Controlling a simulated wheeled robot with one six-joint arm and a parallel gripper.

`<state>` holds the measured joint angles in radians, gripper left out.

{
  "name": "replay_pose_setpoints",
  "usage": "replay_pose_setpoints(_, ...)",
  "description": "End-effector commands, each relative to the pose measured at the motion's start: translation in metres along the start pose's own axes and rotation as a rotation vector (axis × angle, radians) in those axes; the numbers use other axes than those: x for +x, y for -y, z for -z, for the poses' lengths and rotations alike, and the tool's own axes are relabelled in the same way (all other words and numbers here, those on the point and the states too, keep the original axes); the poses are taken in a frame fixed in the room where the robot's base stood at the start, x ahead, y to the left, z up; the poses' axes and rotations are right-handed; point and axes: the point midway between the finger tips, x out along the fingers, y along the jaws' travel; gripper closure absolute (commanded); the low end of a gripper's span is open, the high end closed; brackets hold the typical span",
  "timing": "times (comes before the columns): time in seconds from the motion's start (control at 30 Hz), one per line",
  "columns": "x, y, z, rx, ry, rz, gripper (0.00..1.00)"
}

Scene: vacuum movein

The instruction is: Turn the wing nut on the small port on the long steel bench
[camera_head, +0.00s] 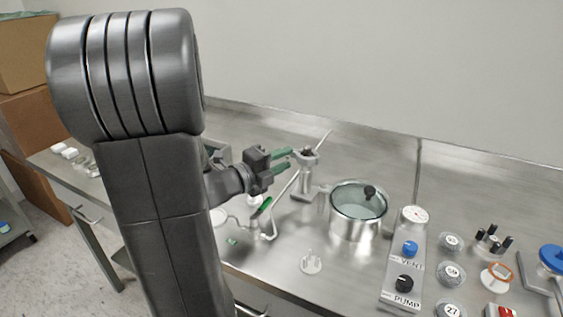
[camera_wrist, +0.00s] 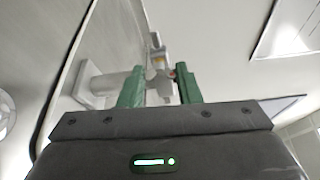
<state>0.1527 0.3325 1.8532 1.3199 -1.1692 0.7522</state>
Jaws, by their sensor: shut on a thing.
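The small port (camera_head: 305,182) is a silvery upright fitting on the long steel bench (camera_head: 350,135), left of the glass-lidded chamber. A dark knob-like part shows at its top. My gripper (camera_head: 289,158) reaches in from the left, its green fingers level with the port's upper part. In the wrist view, my gripper (camera_wrist: 160,72) has a finger on each side of a grey metal piece, the wing nut (camera_wrist: 159,86), and is shut on it. The fingers hide part of the nut, and its turn angle cannot be told.
A steel chamber with a glass lid (camera_head: 358,203) stands just right of the port. A panel with VENT and PUMP knobs (camera_head: 407,260) and several small parts are further right. A green-handled valve (camera_head: 265,206) is in front of the gripper. The wall is behind.

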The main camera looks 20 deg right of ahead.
Motion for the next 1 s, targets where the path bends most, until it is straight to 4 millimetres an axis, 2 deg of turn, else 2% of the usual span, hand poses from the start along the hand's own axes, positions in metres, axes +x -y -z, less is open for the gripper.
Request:
replay_pose_setpoints(0.03,0.0,0.0,0.0,0.0,0.0,-0.001,0.92)
replay_pose_setpoints(0.07,0.0,0.0,0.0,0.0,0.0,-0.001,0.64)
replay_pose_setpoints(0.13,0.0,0.0,0.0,0.0,0.0,-0.001,0.5)
replay_pose_setpoints(0.17,0.0,0.0,0.0,0.0,0.0,-0.001,0.47)
replay_pose_setpoints(0.43,-0.001,0.0,0.0,0.001,0.0,-0.001,0.47)
replay_pose_setpoints(0.57,-0.008,0.0,-0.001,0.002,0.002,-0.002,0.47)
replay_pose_setpoints(0.67,-0.021,-0.001,-0.001,0.001,0.004,-0.001,0.47)
replay_pose_setpoints(1.0,-0.081,0.0,-0.001,0.002,0.006,-0.001,0.47)
